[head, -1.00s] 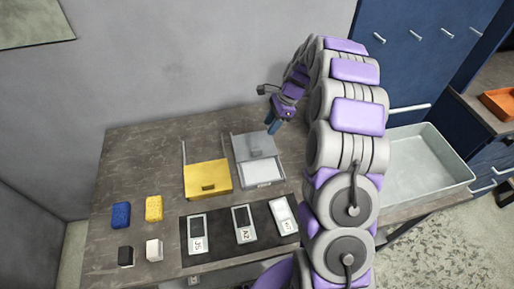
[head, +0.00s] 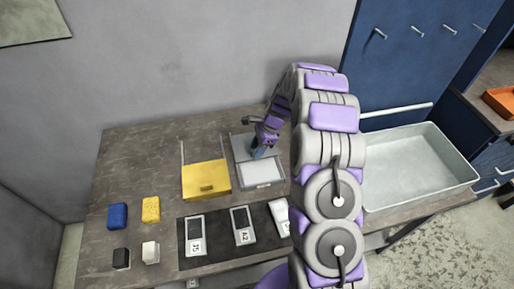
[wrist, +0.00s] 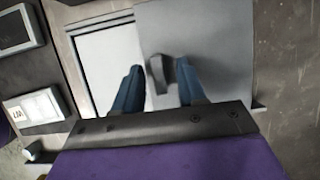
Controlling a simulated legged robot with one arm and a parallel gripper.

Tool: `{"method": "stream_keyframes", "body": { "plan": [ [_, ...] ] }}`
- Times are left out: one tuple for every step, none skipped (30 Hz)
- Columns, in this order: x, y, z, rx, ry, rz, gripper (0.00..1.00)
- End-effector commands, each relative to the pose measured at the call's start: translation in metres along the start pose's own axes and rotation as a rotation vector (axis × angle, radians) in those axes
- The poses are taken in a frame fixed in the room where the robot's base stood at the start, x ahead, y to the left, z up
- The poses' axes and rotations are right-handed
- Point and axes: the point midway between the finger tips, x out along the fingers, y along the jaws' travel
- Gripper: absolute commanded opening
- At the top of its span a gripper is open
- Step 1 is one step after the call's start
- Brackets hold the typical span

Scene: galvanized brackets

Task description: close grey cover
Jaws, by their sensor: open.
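The grey cover (head: 241,145) is a flat plate over the back part of a box on the table. In front of it, the box's pale, framed part (head: 262,176) is uncovered. My gripper (head: 260,153) is over the front part of the cover. In the wrist view, the grey cover (wrist: 212,40) fills the right middle and the pale part (wrist: 103,55) lies to its left. A small grey handle (wrist: 159,74) on the cover shows between my open blue fingers (wrist: 158,88). I cannot tell whether either finger touches it.
A box with a yellow cover (head: 206,181) stands just left. Several devices with dark screens lie on a black mat (head: 218,243) in front. Blue (head: 117,215) and yellow (head: 151,209) sponges and black and white blocks are at the left. A grey tray (head: 420,190) is at the right.

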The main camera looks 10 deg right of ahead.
Motion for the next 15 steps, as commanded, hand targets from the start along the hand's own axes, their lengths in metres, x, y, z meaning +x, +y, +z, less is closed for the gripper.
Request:
{"method": "stream_keyframes", "body": {
  "plan": [
    [-0.0002, 0.0, 0.0001, 0.0, 0.0, 0.0, 0.4],
    [-0.0003, 0.0, 0.0001, 0.0, 0.0, 0.0, 0.4],
    [-0.0003, 0.0, 0.0001, 0.0, 0.0, 0.0, 0.4],
    [-0.0003, 0.0, 0.0001, 0.0, 0.0, 0.0, 0.4],
    [-0.0003, 0.0, 0.0001, 0.0, 0.0, 0.0, 0.38],
    [-0.0003, 0.0, 0.0001, 0.0, 0.0, 0.0, 0.34],
    [-0.0004, 0.0, 0.0001, 0.0, 0.0, 0.0, 0.31],
    [-0.0004, 0.0, 0.0001, 0.0, 0.0, 0.0, 0.28],
    [-0.0004, 0.0, 0.0001, 0.0, 0.0, 0.0, 0.24],
    [-0.0004, 0.0, 0.0001, 0.0, 0.0, 0.0, 0.21],
    [-0.0004, 0.0, 0.0001, 0.0, 0.0, 0.0, 0.18],
    [-0.0004, 0.0001, 0.0001, 0.0, 0.0, 0.001, 0.15],
    [-0.0004, 0.0001, 0.0001, 0.0, 0.0, 0.001, 0.12],
    [-0.0004, 0.0001, 0.0001, 0.0, 0.0, 0.001, 0.09],
    [-0.0004, 0.0001, 0.0001, 0.0, 0.0, 0.001, 0.05]
  ]
}}
